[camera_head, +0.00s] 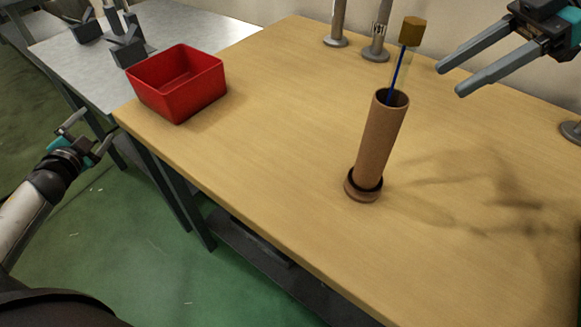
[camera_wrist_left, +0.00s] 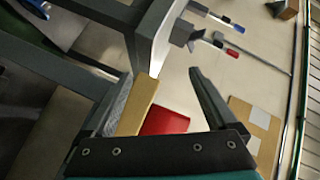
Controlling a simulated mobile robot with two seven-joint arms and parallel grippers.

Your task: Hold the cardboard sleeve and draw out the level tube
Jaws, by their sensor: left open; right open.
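The brown cardboard sleeve (camera_head: 383,140) stands upright on the wooden table in the head view, with a wider ring at its foot. My right gripper (camera_head: 450,80) is open and empty, above and to the right of the sleeve, fingers pointing left toward the tube. My left gripper (camera_head: 86,136) is open and empty, off the table's left edge, far from the sleeve.
A red bin (camera_head: 177,108) stands at the table's left corner; it also shows in the left wrist view (camera_wrist_left: 164,121). Metal posts (camera_head: 337,22) stand at the back. A grey side table (camera_head: 75,62) lies beyond the left edge. The wooden table's front middle is clear.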

